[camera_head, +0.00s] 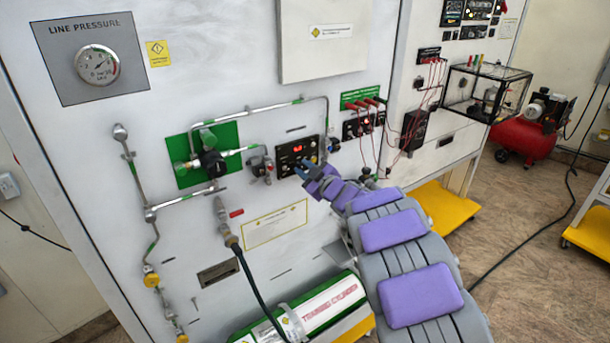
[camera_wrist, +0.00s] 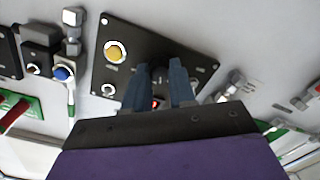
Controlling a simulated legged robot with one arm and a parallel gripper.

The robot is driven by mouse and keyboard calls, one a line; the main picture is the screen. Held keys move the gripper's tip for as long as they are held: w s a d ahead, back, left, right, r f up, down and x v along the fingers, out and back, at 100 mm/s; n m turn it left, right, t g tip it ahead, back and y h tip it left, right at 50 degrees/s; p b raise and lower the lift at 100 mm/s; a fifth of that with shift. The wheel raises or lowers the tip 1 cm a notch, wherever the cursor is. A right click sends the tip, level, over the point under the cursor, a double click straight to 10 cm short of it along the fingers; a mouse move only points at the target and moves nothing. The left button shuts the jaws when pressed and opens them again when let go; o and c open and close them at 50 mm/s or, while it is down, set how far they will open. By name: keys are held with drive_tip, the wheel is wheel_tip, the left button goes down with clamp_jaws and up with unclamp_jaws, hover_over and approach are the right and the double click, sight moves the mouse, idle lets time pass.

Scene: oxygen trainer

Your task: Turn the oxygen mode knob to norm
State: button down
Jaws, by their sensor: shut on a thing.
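The black control panel (camera_head: 290,151) with a red display is on the white wall, in the middle of the head view. In the wrist view the panel (camera_wrist: 112,78) is close in front of my gripper (camera_wrist: 158,68). The blue fingers of my gripper (camera_head: 307,167) reach the panel's lower right part. They are closed on a dark knob (camera_wrist: 158,72), mostly hidden between the fingertips. I take it for the oxygen mode knob. Its pointer and the labels around it are not readable. A round yellow button (camera_wrist: 115,51) sits on the panel, left of the fingers.
A green plate with valves and pipes (camera_head: 186,172) is left of the panel. Red leads (camera_head: 372,102) hang at its upper right. A blue-capped switch (camera_wrist: 64,73) is beside the panel in the wrist view. A training cylinder (camera_head: 325,305) lies low, left of my arm.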

drive_tip(key=n+b, duration=0.1)
drive_tip(key=n, duration=0.1)
drive_tip(key=n+b, duration=0.3)
drive_tip(key=n, duration=0.1)
drive_tip(key=shift+f+h, duration=0.3)
idle(0.4)
drive_tip(key=c, duration=0.9)
unclamp_jaws()
drive_tip(key=shift+s+a+r, duration=0.1)
drive_tip(key=shift+c, duration=0.2)
drive_tip(key=shift+s+r, duration=0.1)
drive_tip(key=f+p+v, duration=0.1)
drive_tip(key=p+v, duration=0.1)
drive_tip(key=v, duration=1.5)
drive_tip(key=shift+p, duration=0.4)
drive_tip(key=shift+r, duration=0.1)
